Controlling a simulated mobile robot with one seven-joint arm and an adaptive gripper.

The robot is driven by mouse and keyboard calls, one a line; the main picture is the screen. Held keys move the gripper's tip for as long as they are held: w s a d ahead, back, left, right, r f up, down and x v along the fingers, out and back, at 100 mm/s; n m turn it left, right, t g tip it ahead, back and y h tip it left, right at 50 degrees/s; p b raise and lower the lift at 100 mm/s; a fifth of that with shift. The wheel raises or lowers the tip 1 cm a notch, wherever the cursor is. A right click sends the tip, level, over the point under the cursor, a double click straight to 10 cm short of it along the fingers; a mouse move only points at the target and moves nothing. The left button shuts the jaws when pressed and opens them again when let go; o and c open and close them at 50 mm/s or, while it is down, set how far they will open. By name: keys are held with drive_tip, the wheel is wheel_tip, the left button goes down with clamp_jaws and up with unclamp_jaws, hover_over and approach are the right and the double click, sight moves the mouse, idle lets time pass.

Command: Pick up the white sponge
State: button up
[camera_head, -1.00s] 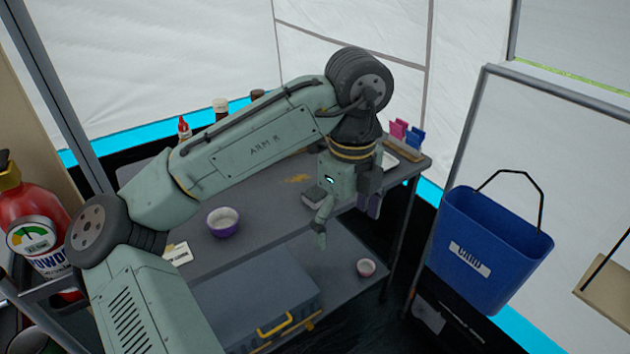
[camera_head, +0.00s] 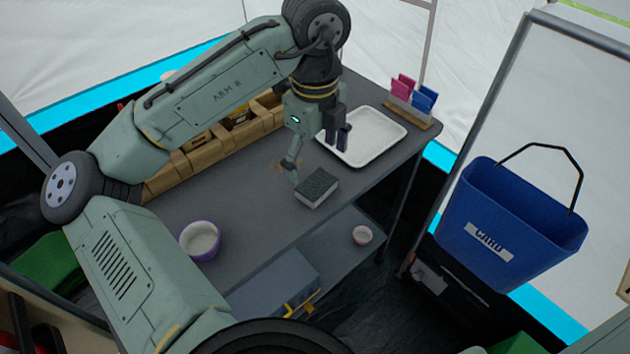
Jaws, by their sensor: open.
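The sponge (camera_head: 317,188) lies on the dark grey table (camera_head: 240,190) near its front edge. Its top looks dark grey and its sides pale. My gripper (camera_head: 317,158) is open, with its fingers spread and nothing between them. It hangs just behind and above the sponge in the picture. The left finger reaches down close to the sponge's left end; I cannot tell whether it touches. The right finger is farther up, in front of the white tray.
The white tray (camera_head: 376,137) and a rack with pink and blue pieces (camera_head: 413,97) stand at the back right. A purple bowl (camera_head: 200,240) is front left. Wooden boxes (camera_head: 195,155) line the back. A blue bucket (camera_head: 510,235) hangs right.

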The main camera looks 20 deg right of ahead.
sight(317, 183)
drive_tip(key=f+p, duration=0.1)
drive_tip(key=f, duration=0.6)
drive_tip(key=shift+d+f, duration=0.1)
drive_tip(key=shift+d, duration=0.1)
drive_tip(key=shift+c, duration=0.5)
drive_tip(key=c, duration=0.7)
drive_tip(key=shift+c, duration=0.2)
